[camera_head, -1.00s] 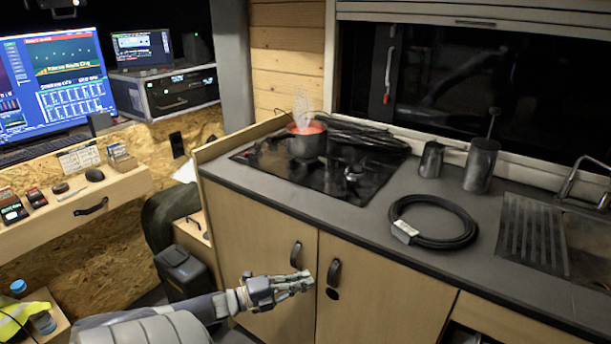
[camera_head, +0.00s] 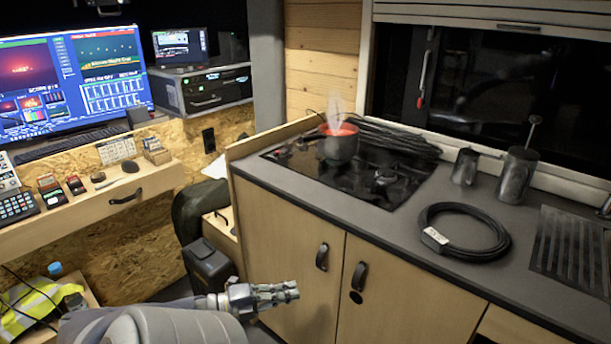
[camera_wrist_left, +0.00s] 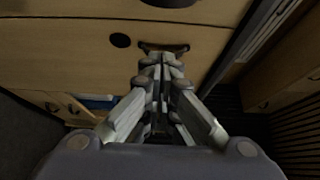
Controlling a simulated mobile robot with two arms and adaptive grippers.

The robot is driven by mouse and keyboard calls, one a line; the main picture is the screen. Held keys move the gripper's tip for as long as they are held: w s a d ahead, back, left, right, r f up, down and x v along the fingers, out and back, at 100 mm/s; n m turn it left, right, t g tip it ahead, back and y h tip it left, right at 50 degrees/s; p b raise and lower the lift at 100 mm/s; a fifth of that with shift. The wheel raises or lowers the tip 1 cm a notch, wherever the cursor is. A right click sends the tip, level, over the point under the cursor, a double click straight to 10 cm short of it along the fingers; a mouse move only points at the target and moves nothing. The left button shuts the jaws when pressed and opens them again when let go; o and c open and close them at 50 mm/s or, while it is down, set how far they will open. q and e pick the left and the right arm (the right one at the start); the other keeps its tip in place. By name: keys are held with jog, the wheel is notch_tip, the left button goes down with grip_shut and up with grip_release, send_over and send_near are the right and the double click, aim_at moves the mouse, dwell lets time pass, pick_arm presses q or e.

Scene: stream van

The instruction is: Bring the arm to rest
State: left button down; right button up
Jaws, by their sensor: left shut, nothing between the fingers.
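My left arm (camera_head: 150,328) comes in from the lower left in the head view. My left gripper (camera_head: 292,291) is shut and empty. It points right, in front of the wooden cabinet doors (camera_head: 285,250) and below the counter edge. In the left wrist view the closed fingers (camera_wrist_left: 163,62) meet at the middle, with a cabinet front and a dark handle beyond their tips. I cannot tell the gap between the fingertips and the cabinet. My right gripper is not in view.
The counter carries a stove (camera_head: 300,168) with a steaming red-filled pot (camera_head: 338,147), a coiled black cable (camera_head: 465,212) and two metal vessels. A desk with screens (camera_head: 75,75) stands left. A dark bin (camera_head: 209,268) stands on the floor beside the cabinet.

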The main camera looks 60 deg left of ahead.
pick_arm(q)
jog(key=s+d+f+n+g+y+p, duration=0.1)
jog(key=s+d+f+n+g+y, duration=0.2)
jog(key=f, duration=0.6)
jog(key=s+d+f+n+g+y, duration=0.15)
jog(key=s+f+n, duration=0.3)
jog(key=f, duration=0.45)
jog(key=s+d+f+n+g+y+p, duration=0.1)
jog(key=s+d+f+n+g+y, duration=0.3)
jog(key=f, duration=0.6)
jog(key=s+d+f+n+g+h, duration=0.1)
jog(key=s+d+f+n+g, duration=0.1)
jog(key=s+d+f, duration=0.2)
jog(key=s+d+f+n+g+h, duration=0.1)
jog(key=s+d+f, duration=0.4)
jog(key=d, duration=0.6)
jog(key=s+d+f+n+g+h+p, duration=0.1)
jog(key=s+d+f+n+g, duration=0.3)
jog(key=d, duration=0.4)
jog(key=shift+s+d+f+g+h, duration=0.15)
jog(key=shift+f+g+h, duration=0.05)
jog(key=shift+g+h, duration=0.25)
